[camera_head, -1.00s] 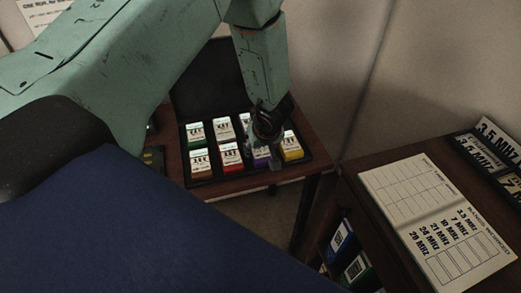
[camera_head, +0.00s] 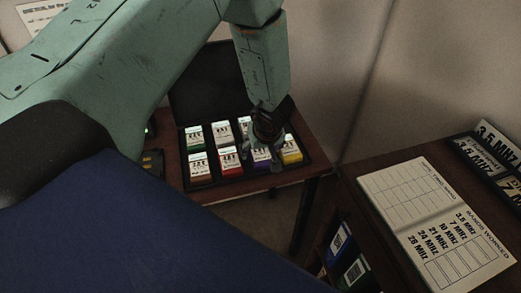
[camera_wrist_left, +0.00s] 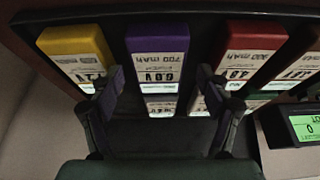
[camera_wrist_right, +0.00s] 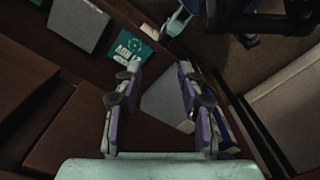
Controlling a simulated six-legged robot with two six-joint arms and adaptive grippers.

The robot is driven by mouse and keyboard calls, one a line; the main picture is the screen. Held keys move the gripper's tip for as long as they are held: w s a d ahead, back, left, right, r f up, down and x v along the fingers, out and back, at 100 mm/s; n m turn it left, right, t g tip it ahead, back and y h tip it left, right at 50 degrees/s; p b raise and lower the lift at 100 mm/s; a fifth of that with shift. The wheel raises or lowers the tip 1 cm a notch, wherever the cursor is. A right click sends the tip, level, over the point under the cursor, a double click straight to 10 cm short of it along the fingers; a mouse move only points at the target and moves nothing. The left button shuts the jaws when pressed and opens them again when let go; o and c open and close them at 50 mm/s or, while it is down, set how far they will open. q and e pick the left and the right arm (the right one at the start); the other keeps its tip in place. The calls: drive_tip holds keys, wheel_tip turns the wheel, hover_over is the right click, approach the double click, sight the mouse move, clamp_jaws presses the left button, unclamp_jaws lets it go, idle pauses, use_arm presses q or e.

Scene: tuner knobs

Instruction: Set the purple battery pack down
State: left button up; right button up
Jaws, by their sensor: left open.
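The purple battery pack (camera_head: 262,157) stands in the front row of a black case (camera_head: 215,184), between a red pack (camera_head: 229,160) and a yellow pack (camera_head: 290,150). Its purple end also shows in the left wrist view (camera_wrist_left: 157,38). My left gripper (camera_head: 266,148) is over this pack and partly covers it in the head view. In the left wrist view my left gripper (camera_wrist_left: 160,82) is open, with one finger on each side of the pack and gaps between. My right gripper (camera_wrist_right: 157,78) is open and empty, away from the case.
Green, white and other packs (camera_head: 222,132) fill the back row, and a brown pack (camera_head: 200,168) stands front left. The case lid (camera_head: 205,85) stands up behind. A right-hand desk (camera_head: 345,175) holds a printed sheet (camera_head: 435,210). Books (camera_head: 340,240) sit below it.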

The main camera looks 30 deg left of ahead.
use_arm(q)
drive_tip(key=p+v, duration=0.4)
drive_tip(key=v, duration=0.7)
drive_tip(key=shift+a, duration=0.1)
